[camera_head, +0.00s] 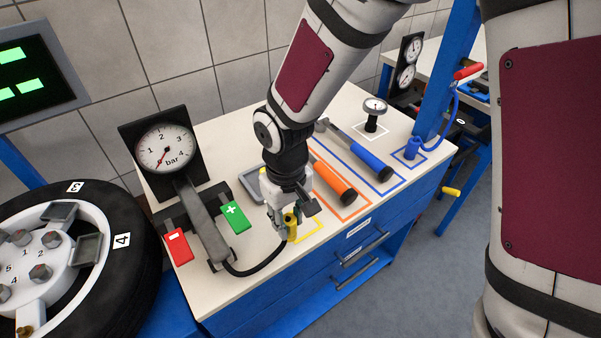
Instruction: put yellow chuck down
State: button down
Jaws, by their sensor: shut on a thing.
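The yellow chuck (291,222) is at the end of my arm, over the left part of the workbench top. My gripper (287,222) is shut on it and points down. A yellow outlined area (310,228) on the bench lies just right of the chuck, partly covered by my gripper. I cannot tell whether the chuck touches the bench. A black hose (255,271) curves across the bench front near my gripper.
Left of my gripper stand a pressure gauge (164,147), a green plus pad (234,217) and a red minus pad (178,246). A wheel (130,275) stands at far left.

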jog(key=shift+w+d+f+p, duration=0.15)
jog(key=shift+w+d+f, duration=0.25)
jog(key=shift+w+f, duration=0.5)
jog(key=shift+w+d+f+p, duration=0.2)
jog(key=shift+w+d+f, duration=0.25)
jog(key=shift+w, duration=0.7)
jog(key=shift+w+d+f+p, duration=0.15)
jog(key=shift+w+d+f, duration=0.15)
jog(key=shift+w+f, duration=0.6)
jog(key=shift+w, duration=0.15)
jog(key=c, duration=1.3)
grip_release()
jog(key=shift+r, duration=0.1)
